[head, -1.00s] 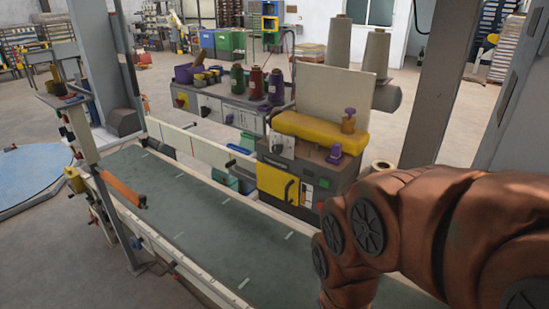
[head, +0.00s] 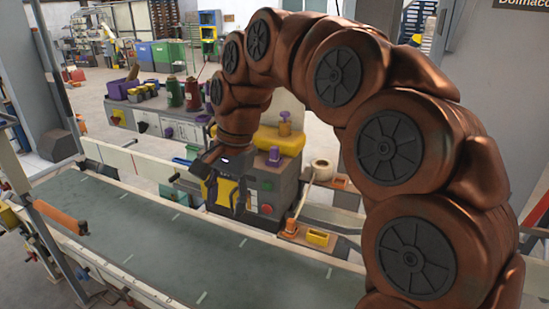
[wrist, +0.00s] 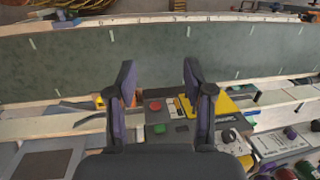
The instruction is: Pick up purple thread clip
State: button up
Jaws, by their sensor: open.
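A small purple clip (head: 274,156), which looks like the thread clip, stands on top of the grey machine (head: 284,178) with the yellow front, in the head view. A second purple piece (head: 285,115) tops a tan holder behind it, by the yellow bar.
A green conveyor (head: 150,235) runs along the front. A yellow tray (head: 318,237) and an orange part sit on a ledge right of the machine. A white roll (head: 322,170) is beside it. Dark green and red thread cones (head: 193,93) stand behind left.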

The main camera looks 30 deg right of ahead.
jog(key=w+d+r+m+t, duration=0.2)
jog(key=w+d+r+m, duration=0.3)
jog(key=w+d+m, duration=0.45)
jog(key=m+t, duration=0.1)
jog(key=m, duration=0.8)
send_over(276, 147)
jog(key=s+d, duration=0.1)
jog(key=s, duration=0.1)
jog(key=shift+b+x, duration=0.9)
jog(key=shift+x, duration=0.1)
jog(key=shift+p+x, duration=0.85)
jog(key=shift+x, duration=1.75)
grip_shut()
